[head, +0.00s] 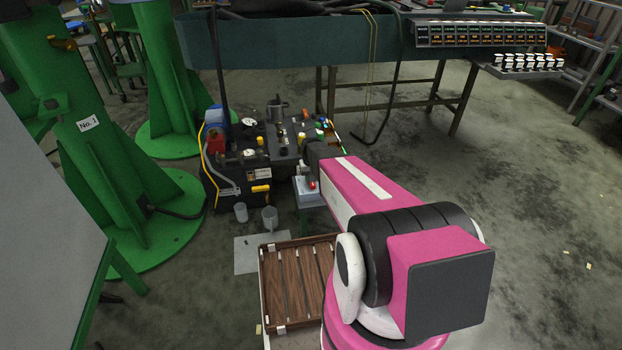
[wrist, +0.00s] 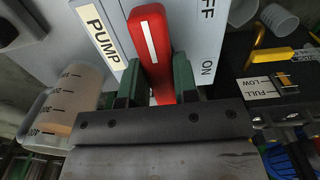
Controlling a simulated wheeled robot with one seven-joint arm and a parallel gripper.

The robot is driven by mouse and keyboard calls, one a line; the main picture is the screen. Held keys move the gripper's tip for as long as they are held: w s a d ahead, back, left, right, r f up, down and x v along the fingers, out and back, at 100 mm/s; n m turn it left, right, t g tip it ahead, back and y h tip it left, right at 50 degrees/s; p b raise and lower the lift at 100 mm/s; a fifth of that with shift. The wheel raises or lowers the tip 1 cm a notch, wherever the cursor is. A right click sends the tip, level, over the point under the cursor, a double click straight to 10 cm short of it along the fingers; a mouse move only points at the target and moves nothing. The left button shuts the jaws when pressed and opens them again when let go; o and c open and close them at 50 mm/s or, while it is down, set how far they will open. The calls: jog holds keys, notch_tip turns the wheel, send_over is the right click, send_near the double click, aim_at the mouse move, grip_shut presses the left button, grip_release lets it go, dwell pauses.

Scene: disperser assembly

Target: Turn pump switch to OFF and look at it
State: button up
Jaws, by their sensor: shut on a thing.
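The pump switch (wrist: 151,38) is a red handle with a white line, on a pale grey panel (wrist: 202,45) in the wrist view. A "PUMP" label is left of it; the letters "FF" and "ON" are to its right. The handle's line points nearly straight up in the picture, tilted slightly left. I cannot tell which setting it is at. My gripper (wrist: 156,82) has its green fingers on both sides of the handle, shut on it. In the head view the switch box (head: 309,193) shows below my arm's end; my arm hides the gripper's fingers.
A black pump unit (head: 232,185) with hoses and fittings stands left of the switch box. Cups (head: 270,218) stand in front of it. A wooden-slatted case (head: 295,285) lies nearer. Floor at the right is free.

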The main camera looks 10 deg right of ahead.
jog(key=o, duration=0.9)
jog(key=shift+r, duration=0.1)
notch_tip(320, 180, up, 11)
jog(key=shift+f, duration=0.15)
jog(key=s+r, duration=0.2)
jog(key=s, duration=0.5)
jog(key=s+r, duration=0.3)
jog(key=s, duration=0.4)
jog(key=s+r, duration=0.2)
jog(key=s, duration=0.5)
jog(key=shift+s+a+r, duration=0.15)
jog(key=shift+a+r, duration=0.2)
jog(key=shift+a, duration=0.05)
